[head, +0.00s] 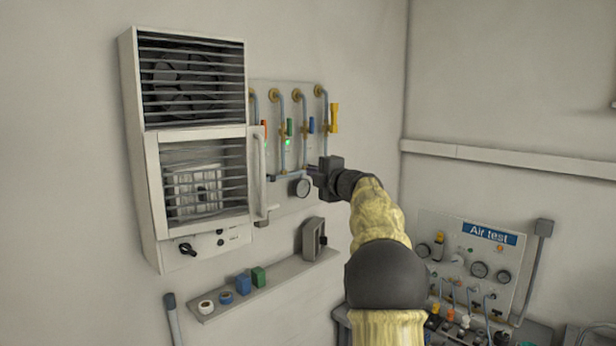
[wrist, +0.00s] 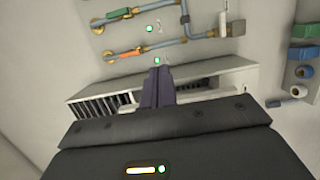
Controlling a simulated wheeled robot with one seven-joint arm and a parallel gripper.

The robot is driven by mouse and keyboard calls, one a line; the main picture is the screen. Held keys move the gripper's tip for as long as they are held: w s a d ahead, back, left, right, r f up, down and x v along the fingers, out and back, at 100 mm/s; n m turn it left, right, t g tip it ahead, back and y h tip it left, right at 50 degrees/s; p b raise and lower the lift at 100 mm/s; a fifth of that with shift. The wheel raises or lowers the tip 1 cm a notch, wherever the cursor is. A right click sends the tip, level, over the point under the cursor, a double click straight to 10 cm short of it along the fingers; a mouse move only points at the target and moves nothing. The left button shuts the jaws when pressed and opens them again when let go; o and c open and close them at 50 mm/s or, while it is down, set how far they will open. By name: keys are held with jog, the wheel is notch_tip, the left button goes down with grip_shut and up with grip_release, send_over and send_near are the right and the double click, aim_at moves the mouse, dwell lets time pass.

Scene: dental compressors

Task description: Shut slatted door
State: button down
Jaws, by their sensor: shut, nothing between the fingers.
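The slatted door (head: 154,185) is the white-framed lower front of the wall cabinet at the left in the head view. Dark horizontal slats cross it, and a pale upright handle (head: 262,165) is at its right edge. The door appears to stand slightly out from the cabinet, but how far is hard to tell. My gripper (head: 313,173) is to the right of the handle, apart from it in the picture, in front of the pipe panel. Its dark fingers (wrist: 157,86) are together and empty in the wrist view, pointing towards the white slatted cabinet (wrist: 85,90).
A shelf (head: 275,285) with small blocks and rolls is below. An Air test panel (head: 480,265) stands at the lower right.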

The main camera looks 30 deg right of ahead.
jog(key=s+a+f+m+g+h+b, duration=0.1)
jog(key=s+a+f+m+g+b, duration=0.2)
jog(key=f, duration=0.6)
jog(key=s+a+f+m+g+h+b, duration=0.1)
jog(key=s+a+f+m+b, duration=0.15)
jog(key=a+f+m, duration=0.5)
jog(key=s+a+f+m+g+h+b, duration=0.2)
jog(key=s+a+f+m+b, duration=0.1)
jog(key=f, duration=0.8)
jog(key=s+a+f+m+g+y+b, duration=0.1)
jog(key=s+a+f+m+g+b, duration=0.1)
jog(key=s+a+f+g, duration=0.2)
jog(key=s+a+f+m+g+y+b, duration=0.1)
jog(key=s+a+f+m+g+b, duration=0.2)
jog(key=s+a+f, duration=0.7)
jog(key=s+f+g, duration=0.1)
jog(key=s+f, duration=0.4)
jog(key=s, duration=0.2)
jog(key=s+f+g, duration=0.1)
jog(key=s+f, duration=0.4)
jog(key=s, duration=0.3)
jog(key=shift+f+y, duration=0.25)
jog(key=shift+y, duration=0.15)
jog(key=shift+d, duration=0.1)
